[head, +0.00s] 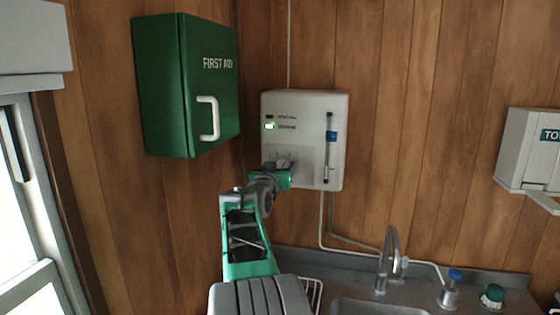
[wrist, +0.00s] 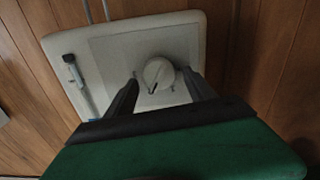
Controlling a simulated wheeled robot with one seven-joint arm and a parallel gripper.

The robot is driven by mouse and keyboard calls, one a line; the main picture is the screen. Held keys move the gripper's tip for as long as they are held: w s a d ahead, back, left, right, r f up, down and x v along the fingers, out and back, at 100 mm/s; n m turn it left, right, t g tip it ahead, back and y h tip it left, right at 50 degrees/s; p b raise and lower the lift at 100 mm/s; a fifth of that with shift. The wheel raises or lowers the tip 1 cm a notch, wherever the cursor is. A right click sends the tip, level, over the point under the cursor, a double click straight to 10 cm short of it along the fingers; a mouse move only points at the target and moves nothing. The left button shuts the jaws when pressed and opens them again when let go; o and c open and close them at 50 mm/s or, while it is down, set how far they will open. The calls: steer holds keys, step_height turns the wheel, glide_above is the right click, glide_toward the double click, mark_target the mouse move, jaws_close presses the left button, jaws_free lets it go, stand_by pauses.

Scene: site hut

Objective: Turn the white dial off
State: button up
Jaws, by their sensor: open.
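The white dial (wrist: 158,74) sits on the front of a white wall unit (head: 308,107). In the wrist view it is round with a dark pointer mark toward its lower left. My gripper (wrist: 163,85) is open, with one dark finger on each side of the dial; I cannot tell whether they touch it. In the head view my gripper (head: 283,172) is at the lower left of the unit, and my arm covers part of the dial area. A lit green-white indicator (head: 269,126) shows on the unit's upper left, below a dark one.
A green first aid box (head: 190,85) hangs to the left of the unit. A gauge tube with a blue band (head: 331,137) runs down the unit's right side. Below are a sink tap (head: 390,258) and bottles (head: 451,288). A towel dispenser (head: 530,150) is at right.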

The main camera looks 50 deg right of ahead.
steer(key=shift+w+d, duration=0.1)
steer(key=shift+d, duration=0.25)
steer(key=shift+c, duration=0.2)
steer(key=c, duration=1.3)
